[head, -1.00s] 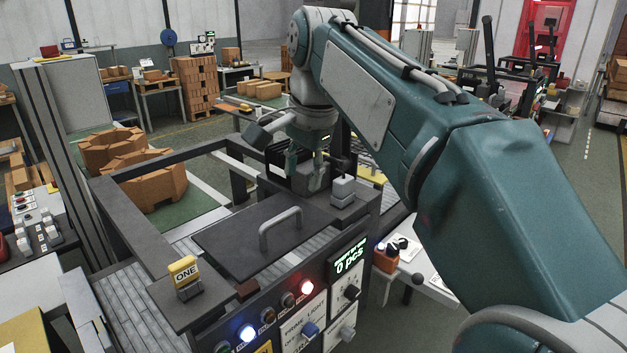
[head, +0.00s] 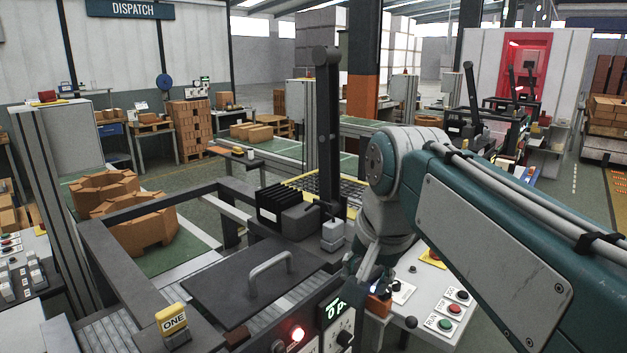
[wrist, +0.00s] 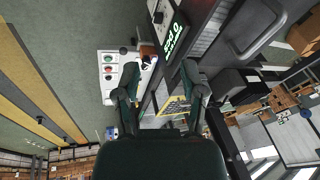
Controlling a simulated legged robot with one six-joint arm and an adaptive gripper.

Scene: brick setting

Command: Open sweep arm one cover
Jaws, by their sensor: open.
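A dark flat cover (head: 215,292) with a raised grey handle (head: 270,269) lies flat on the machine frame in the head view. A yellow tag marked ONE (head: 172,319) stands on a block at its front left. My gripper (head: 361,276) is to the right of the cover, by the display panel, apart from the handle. In the wrist view its two fingers (wrist: 160,76) are spread with nothing between them. The fingertips are partly blurred in the head view.
A dark upright arm (head: 328,125) rises behind the cover beside a black finned block (head: 283,208). A green-lit display (head: 333,312) and a red lamp (head: 298,333) are on the front panel. A white button box (head: 447,312) stands at right.

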